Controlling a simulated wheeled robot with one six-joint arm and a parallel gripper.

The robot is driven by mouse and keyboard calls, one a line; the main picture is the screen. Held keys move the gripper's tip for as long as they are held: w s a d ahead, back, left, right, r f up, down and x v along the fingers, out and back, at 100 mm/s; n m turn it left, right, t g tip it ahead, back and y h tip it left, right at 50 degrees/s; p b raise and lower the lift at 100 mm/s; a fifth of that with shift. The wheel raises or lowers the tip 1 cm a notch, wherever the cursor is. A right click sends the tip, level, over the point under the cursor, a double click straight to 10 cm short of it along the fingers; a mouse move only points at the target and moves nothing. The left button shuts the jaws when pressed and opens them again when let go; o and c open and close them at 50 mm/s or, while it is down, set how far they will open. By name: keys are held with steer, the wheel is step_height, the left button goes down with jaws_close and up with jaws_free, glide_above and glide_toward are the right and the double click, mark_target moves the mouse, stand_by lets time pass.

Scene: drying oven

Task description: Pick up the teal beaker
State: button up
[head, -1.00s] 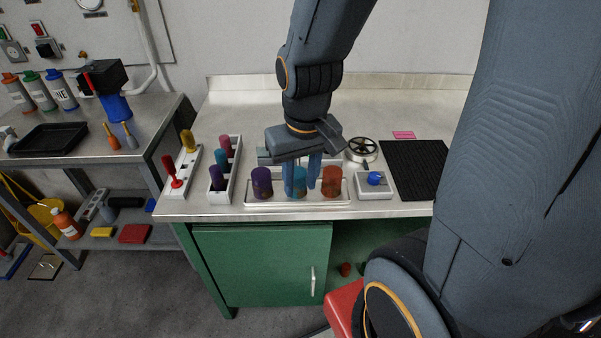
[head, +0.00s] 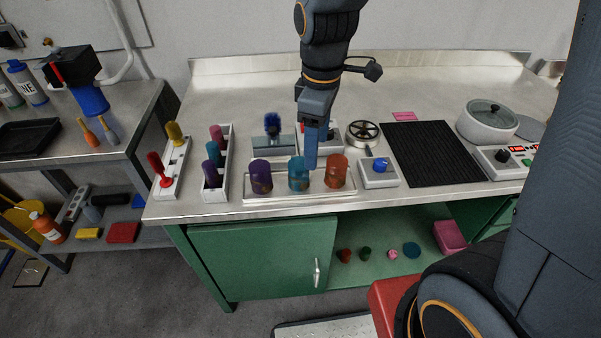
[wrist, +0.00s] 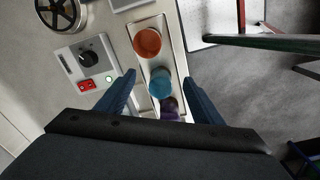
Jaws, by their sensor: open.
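The teal beaker (head: 298,175) stands upright on a pale tray (head: 290,198), between a purple beaker (head: 261,177) and an orange-red beaker (head: 336,171). My gripper (head: 311,166) points down just behind and right of the teal beaker in the head view, its fingers seen edge-on. In the wrist view my gripper (wrist: 159,78) is open, with one finger on each side of the teal beaker (wrist: 160,84). I cannot tell whether the fingers touch it or how far down they reach.
A blue-knob box (head: 379,172) stands right of the tray, and a white rack (head: 216,162) of coloured items stands left. A fan-like round device (head: 363,134) and a black mat (head: 432,153) lie behind and right. The back of the bench is clear.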

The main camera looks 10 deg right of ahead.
mark_target(299, 163)
steer(key=a+n, duration=0.1)
steer(key=w+a+n, duration=0.1)
steer(key=a+n, duration=0.1)
steer(key=n, duration=0.1)
steer(key=shift+w+a, duration=0.25)
steer(key=shift+a, duration=0.05)
steer(key=shift+a+f+n, duration=0.1)
steer(key=shift+f+n, duration=0.1)
steer(key=shift+n, duration=0.1)
steer(key=shift+s+f+p, duration=0.15)
steer(key=shift+f+p, duration=0.65)
steer(key=shift+f, duration=2.85)
steer(key=c, duration=1.1)
